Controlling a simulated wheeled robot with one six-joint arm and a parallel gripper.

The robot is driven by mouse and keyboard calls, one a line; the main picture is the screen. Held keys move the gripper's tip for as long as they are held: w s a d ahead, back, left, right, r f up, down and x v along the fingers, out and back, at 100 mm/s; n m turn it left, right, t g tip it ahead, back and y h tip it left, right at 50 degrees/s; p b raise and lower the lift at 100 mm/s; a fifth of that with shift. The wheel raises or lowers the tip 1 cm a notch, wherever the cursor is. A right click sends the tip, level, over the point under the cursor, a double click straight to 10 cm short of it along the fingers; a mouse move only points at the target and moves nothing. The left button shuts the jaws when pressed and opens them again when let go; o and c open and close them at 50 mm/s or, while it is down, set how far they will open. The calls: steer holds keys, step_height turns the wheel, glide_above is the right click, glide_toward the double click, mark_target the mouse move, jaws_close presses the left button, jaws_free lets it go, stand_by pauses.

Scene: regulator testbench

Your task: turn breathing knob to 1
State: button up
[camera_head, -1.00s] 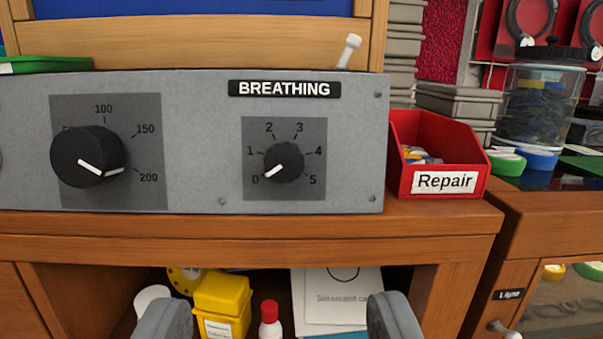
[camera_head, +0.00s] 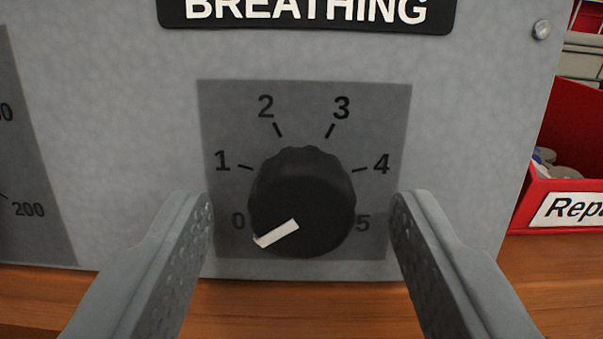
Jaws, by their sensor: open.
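The breathing knob (camera_head: 303,200) is a black ribbed dial on a dark grey square scale plate (camera_head: 225,98) marked 0 to 5. Its white pointer line points to the lower left, at about 0. The 1 mark (camera_head: 224,161) is up and left of the knob. The BREATHING label (camera_head: 308,12) is above, cut off by the top edge. My gripper (camera_head: 303,205) is open, with one grey finger on each side of the knob. Gaps show between both fingers and the knob, so it holds nothing. How far the fingertips are from the panel face is hard to tell.
The grey panel (camera_head: 120,130) fills most of the view, with a screw (camera_head: 541,29) at upper right. Part of another scale shows at the left edge. A red Repair bin (camera_head: 555,150) stands at the right. A wooden ledge (camera_head: 300,305) runs below the panel.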

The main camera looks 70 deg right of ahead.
steer(key=shift+w+d, duration=0.1)
steer(key=shift+d, duration=0.15)
steer(key=c, duration=1)
steer(key=m+g, duration=0.1)
steer(key=m, duration=0.5)
steer(key=shift+w, duration=0.15)
steer(key=shift+a+m+g, duration=0.1)
steer(key=shift+m+g, duration=0.8)
steer(key=shift+m, duration=1.7)
